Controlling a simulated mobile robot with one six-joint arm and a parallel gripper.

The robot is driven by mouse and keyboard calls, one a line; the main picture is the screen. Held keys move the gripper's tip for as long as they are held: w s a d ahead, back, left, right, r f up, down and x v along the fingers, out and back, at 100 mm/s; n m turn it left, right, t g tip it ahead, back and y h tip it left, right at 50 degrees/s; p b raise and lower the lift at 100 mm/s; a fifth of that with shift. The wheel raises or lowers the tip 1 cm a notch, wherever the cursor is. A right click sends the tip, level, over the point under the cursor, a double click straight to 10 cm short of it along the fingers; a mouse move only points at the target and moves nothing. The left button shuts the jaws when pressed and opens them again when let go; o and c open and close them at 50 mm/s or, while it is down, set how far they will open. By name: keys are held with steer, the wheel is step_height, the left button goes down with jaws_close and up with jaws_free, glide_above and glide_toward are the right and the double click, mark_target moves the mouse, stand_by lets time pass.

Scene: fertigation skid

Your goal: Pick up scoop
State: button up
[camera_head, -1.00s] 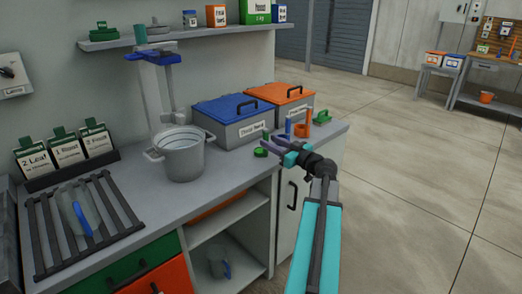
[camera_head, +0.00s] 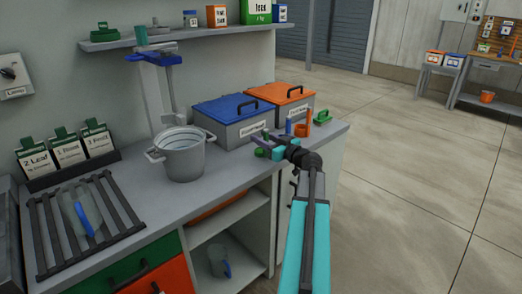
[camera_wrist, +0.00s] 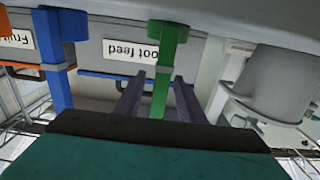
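A green upright piece (camera_wrist: 165,55), which looks like a scoop handle, stands in the wrist view in front of the "Root feed" box. My gripper (camera_wrist: 159,98) is open, with one finger on each side of it and a narrow gap showing on both sides. A blue upright (camera_wrist: 55,80) and an orange one (camera_wrist: 20,74) stand to its left there. In the head view my gripper (camera_head: 264,145) is at the counter's front right, over the green piece, mostly hiding it. The blue (camera_head: 289,127) and orange (camera_head: 303,125) pieces stand just behind.
A blue-lidded box (camera_head: 235,125) and an orange-lidded box (camera_head: 292,103) stand behind the gripper. A grey pot (camera_head: 182,160) is to the left, also in the wrist view (camera_wrist: 270,85). A clear jug (camera_head: 80,215) lies on the rack. The floor at right is clear.

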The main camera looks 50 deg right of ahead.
steer(key=shift+w+d, duration=0.1)
steer(key=shift+w, duration=1.25)
jaws_close()
